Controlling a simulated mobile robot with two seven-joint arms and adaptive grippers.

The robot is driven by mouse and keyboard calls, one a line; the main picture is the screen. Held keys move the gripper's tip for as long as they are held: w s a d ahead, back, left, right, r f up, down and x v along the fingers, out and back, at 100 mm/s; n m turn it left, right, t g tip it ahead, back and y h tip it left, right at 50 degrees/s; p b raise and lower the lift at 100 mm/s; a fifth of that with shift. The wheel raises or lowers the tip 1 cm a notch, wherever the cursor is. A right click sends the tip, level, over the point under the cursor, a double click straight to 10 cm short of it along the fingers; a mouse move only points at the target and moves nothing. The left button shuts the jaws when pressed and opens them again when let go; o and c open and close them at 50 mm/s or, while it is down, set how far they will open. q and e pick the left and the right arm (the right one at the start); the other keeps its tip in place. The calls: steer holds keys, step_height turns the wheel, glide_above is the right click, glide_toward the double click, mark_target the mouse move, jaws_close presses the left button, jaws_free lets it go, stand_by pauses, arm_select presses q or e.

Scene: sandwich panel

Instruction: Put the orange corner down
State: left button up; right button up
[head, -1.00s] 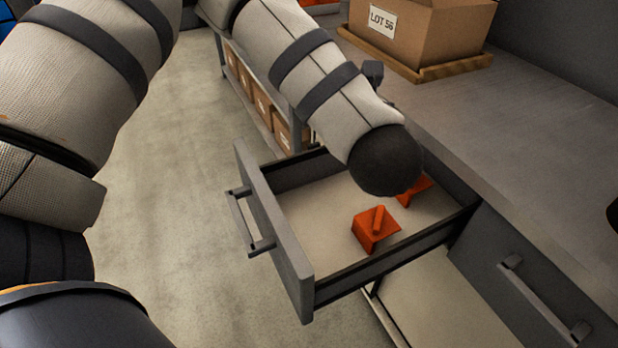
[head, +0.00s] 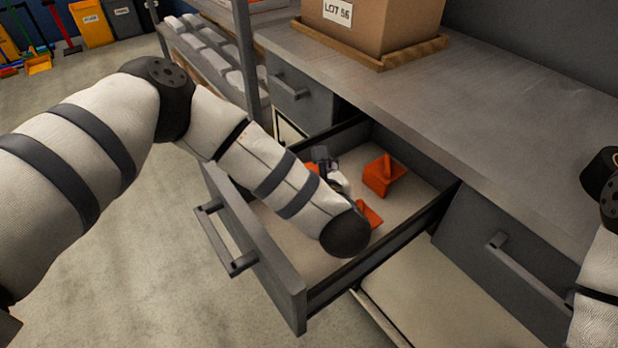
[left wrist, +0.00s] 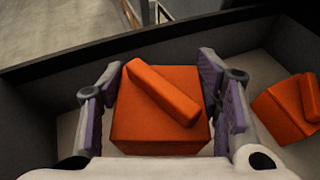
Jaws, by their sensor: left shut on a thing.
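My left gripper (head: 328,168) is down inside the open drawer (head: 262,248), partly hidden by its own forearm in the head view. In the left wrist view the left gripper (left wrist: 160,88) is shut on an orange corner (left wrist: 150,130), a block with a slanted bar on top, with a finger on each side. Only a sliver of orange (head: 312,168) shows beside the gripper in the head view. I cannot tell whether the held corner touches the drawer floor. Another orange corner (head: 383,176) lies in the drawer. A further orange piece (head: 369,213) is partly hidden by my forearm.
A grey worktop (head: 480,95) runs above the drawers, with a cardboard box (head: 375,30) on a wooden tray (head: 425,50) at the back. A closed drawer's handle (head: 525,270) is at the right. The drawer's front wall and sides surround my gripper. My right gripper is out of view.

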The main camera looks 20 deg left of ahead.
arm_select(q)
steer(key=shift+w+a+f, duration=0.2)
steer(key=shift+w+f, duration=0.1)
steer(key=shift+f, duration=0.15)
steer(key=shift+w+a+f+b, duration=0.1)
steer(key=shift+w+f+b, duration=0.1)
steer(key=shift+f, duration=0.7)
steer(key=shift+w+a+f+b, duration=0.1)
steer(key=shift+w+f+b, duration=0.05)
steer(key=shift+f, duration=0.7)
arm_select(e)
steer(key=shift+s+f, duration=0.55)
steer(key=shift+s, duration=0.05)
arm_select(q)
steer(key=shift+f, duration=0.2)
steer(key=o, duration=1.2)
steer(key=shift+r, duration=0.15)
steer(key=shift+s+d+r, duration=0.15)
steer(key=shift+s+r, duration=0.05)
steer(key=shift+r, duration=0.1)
steer(key=p+v, duration=0.1)
steer(key=v, duration=0.6)
steer(key=shift+f, duration=0.2)
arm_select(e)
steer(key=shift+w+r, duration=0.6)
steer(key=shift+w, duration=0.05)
